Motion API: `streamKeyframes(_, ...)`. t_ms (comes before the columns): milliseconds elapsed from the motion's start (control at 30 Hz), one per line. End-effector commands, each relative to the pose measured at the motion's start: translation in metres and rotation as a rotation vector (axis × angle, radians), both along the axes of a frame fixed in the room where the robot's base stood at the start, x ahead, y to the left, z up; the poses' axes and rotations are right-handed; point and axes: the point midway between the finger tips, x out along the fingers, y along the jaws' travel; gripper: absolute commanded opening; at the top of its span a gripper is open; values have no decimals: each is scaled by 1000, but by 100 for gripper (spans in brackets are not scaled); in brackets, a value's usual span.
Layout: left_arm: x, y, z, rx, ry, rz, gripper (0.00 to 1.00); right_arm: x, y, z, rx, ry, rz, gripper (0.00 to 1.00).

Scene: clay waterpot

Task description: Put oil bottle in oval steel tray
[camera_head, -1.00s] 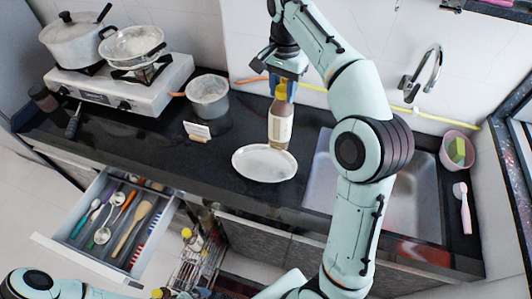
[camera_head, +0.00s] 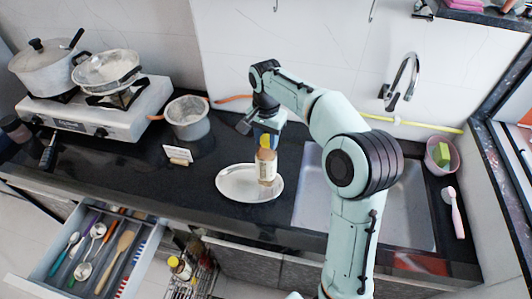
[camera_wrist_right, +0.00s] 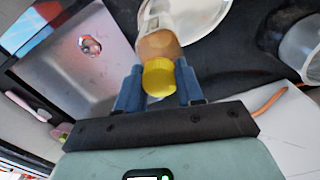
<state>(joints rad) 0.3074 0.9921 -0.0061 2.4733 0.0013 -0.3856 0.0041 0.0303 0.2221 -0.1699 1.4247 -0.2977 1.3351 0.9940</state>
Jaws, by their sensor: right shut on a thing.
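The oil bottle (camera_head: 266,170) has a yellow cap, a brown neck and a pale label. My right gripper (camera_head: 267,141) is shut on it at the cap end from above and holds it roughly upright. The oval steel tray (camera_head: 233,187) lies on the dark counter. The bottle's base overlaps the right part of the tray in the head view; I cannot tell whether it touches. In the right wrist view, the yellow cap (camera_wrist_right: 158,77) sits between the blue fingers, with the tray (camera_wrist_right: 208,14) beyond. My left gripper is out of view.
A steel sink (camera_head: 310,190) lies right of the tray. A grey pot (camera_head: 188,120) and a small white card (camera_head: 178,154) stand to its left, with the stove (camera_head: 120,120) further left. An open utensil drawer (camera_head: 100,255) juts out below the counter.

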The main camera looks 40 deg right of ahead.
Motion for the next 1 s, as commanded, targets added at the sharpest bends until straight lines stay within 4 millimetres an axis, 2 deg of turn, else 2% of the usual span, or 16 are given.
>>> streamKeyframes(233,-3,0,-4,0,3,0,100,1,0,-20,-1,-4,0,0)
streamKeyframes(400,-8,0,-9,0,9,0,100,1,0,-46,0,0,0,0)
streamKeyframes(500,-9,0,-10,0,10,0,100,1,0,-55,0,-2,0,0)
streamKeyframes(933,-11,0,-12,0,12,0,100,1,0,-60,0,-4,0,0)
streamKeyframes(967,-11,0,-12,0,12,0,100,1,0,-60,0,-3,0,46)
streamKeyframes(1000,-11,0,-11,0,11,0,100,1,0,-60,-1,-4,0,59)
